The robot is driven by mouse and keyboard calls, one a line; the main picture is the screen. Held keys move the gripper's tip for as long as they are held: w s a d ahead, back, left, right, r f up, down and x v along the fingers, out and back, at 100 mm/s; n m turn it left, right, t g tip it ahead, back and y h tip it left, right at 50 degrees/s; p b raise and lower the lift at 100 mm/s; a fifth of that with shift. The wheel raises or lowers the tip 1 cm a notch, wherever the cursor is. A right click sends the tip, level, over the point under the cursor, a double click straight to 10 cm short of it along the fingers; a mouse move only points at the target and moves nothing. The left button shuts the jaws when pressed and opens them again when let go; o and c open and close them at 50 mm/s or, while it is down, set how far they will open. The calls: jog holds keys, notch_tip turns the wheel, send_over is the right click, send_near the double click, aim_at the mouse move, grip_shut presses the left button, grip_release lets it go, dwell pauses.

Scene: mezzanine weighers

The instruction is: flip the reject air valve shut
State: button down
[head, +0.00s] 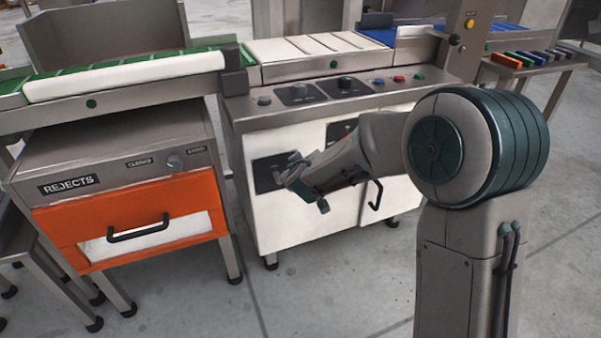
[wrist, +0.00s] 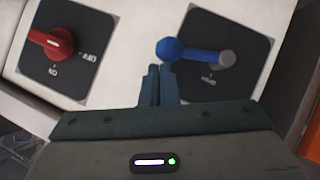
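The blue valve lever (wrist: 196,54) is on a dark square plate (wrist: 245,30) on the white cabinet front. In the wrist view it lies nearly level, its round blue knob to the left and its grey pivot to the right. The small label by the pivot is unreadable. My gripper (wrist: 158,68) has its two fingers together with nothing seen between them. Its tips are just below the knob in the wrist view; I cannot tell whether they touch it. In the head view my gripper (head: 291,172) is in front of the plate (head: 268,172) and hides the lever.
A red rotary switch (wrist: 50,42), marked ON and OFF, is left of the lever in the wrist view. An orange REJECTS drawer (head: 135,232) with a black handle stands left of the cabinet (head: 300,225) in the head view. Open floor (head: 330,285) lies in front.

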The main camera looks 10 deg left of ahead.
jog(key=shift+s+a+r, duration=0.2)
jog(key=shift+a+r, duration=0.1)
jog(key=shift+r, duration=0.15)
jog(key=shift+s+a+r, duration=0.15)
jog(key=shift+a+r, duration=0.1)
jog(key=shift+r, duration=0.15)
jog(key=w+r+p+v, duration=0.1)
jog(key=r+p+v, duration=0.1)
jog(key=v, duration=1.1)
jog(key=shift+w+a+r+p, duration=0.15)
jog(key=shift+w+a+p, duration=0.05)
jog(key=shift+a+p, duration=0.15)
